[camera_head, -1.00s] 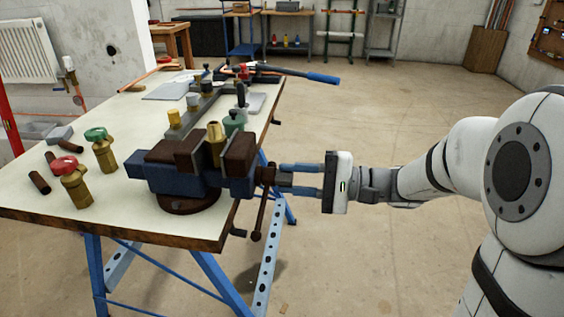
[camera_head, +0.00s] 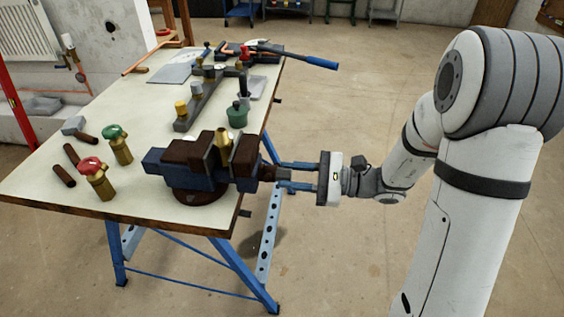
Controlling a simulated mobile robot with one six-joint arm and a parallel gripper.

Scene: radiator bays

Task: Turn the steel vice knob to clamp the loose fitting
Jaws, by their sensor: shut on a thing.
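The blue bench vice (camera_head: 218,182) with dark brown jaws stands at the table's near right edge. A brass fitting (camera_head: 223,150) stands upright between its jaws; I cannot tell whether both jaws touch it. The vice knob (camera_head: 267,173) is a dark brown hub at the right end of the vice. My gripper (camera_head: 281,176) reaches in from the right, its blue fingers shut on the knob. The fingertips partly hide the knob.
The pale table (camera_head: 139,200) holds a red-handled valve (camera_head: 97,180), a green-handled valve (camera_head: 117,145), several short brown pipes and a grey rail (camera_head: 201,97) with knobs.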

